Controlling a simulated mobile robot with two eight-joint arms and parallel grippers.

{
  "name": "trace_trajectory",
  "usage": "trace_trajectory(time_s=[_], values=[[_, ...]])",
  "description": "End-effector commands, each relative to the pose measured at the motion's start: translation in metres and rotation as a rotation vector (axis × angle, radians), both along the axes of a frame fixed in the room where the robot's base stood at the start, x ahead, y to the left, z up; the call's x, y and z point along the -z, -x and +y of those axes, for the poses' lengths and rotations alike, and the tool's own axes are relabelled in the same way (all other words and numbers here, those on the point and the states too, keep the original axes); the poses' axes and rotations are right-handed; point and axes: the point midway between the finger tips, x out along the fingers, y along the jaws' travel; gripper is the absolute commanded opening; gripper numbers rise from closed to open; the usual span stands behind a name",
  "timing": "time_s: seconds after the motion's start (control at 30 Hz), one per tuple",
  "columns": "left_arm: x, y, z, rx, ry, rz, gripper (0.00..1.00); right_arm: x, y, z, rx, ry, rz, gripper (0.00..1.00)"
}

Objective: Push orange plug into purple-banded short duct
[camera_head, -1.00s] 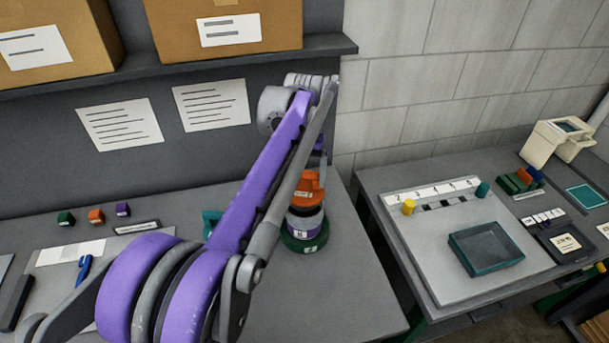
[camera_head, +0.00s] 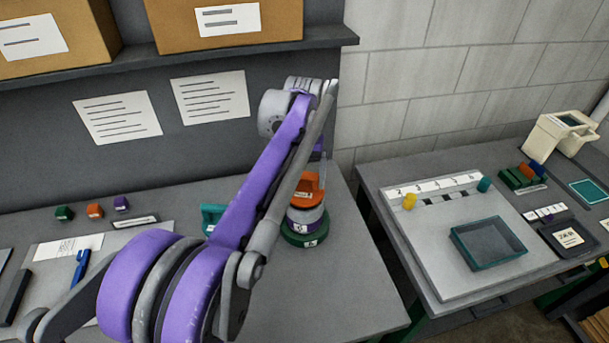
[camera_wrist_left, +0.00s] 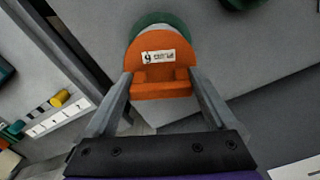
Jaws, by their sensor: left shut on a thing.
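The short duct (camera_head: 305,222) with its purple and grey band stands upright on a green round base (camera_head: 306,240) on the left bench. The orange plug (camera_head: 308,190) sits at the top of the duct, in line with it; how deep it sits cannot be told. In the left wrist view, the plug (camera_wrist_left: 160,58) has a white label, and a green and pale rim shows behind it. My left gripper (camera_wrist_left: 160,82) is shut on the plug, a finger at each side. In the head view my purple arm hides much of the gripper. My right gripper is not in view.
A teal piece (camera_head: 211,214) stands left of the duct, partly behind my arm. Small green, orange and purple blocks (camera_head: 95,210) lie at the back left. A right-hand table holds a board (camera_head: 430,225) and a teal tray (camera_head: 488,244). The bench's right front is clear.

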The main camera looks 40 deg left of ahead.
Motion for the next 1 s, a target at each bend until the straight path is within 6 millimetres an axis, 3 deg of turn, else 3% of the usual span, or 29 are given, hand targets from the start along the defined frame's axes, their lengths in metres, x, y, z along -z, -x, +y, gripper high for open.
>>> trace_trajectory(time_s=[0.77, 0.8, 1.0], values=[[0.015, 0.0, 0.0, 0.0, 0.0, 0.0, 0.0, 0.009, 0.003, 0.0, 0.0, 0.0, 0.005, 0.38], [0.015, 0.0, 0.0, 0.0, 0.0, 0.0, 0.97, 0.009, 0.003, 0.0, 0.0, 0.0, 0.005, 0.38], [0.015, 0.0, 0.0, 0.0, 0.0, 0.0, 1.0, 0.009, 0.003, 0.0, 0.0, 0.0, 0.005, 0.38]])
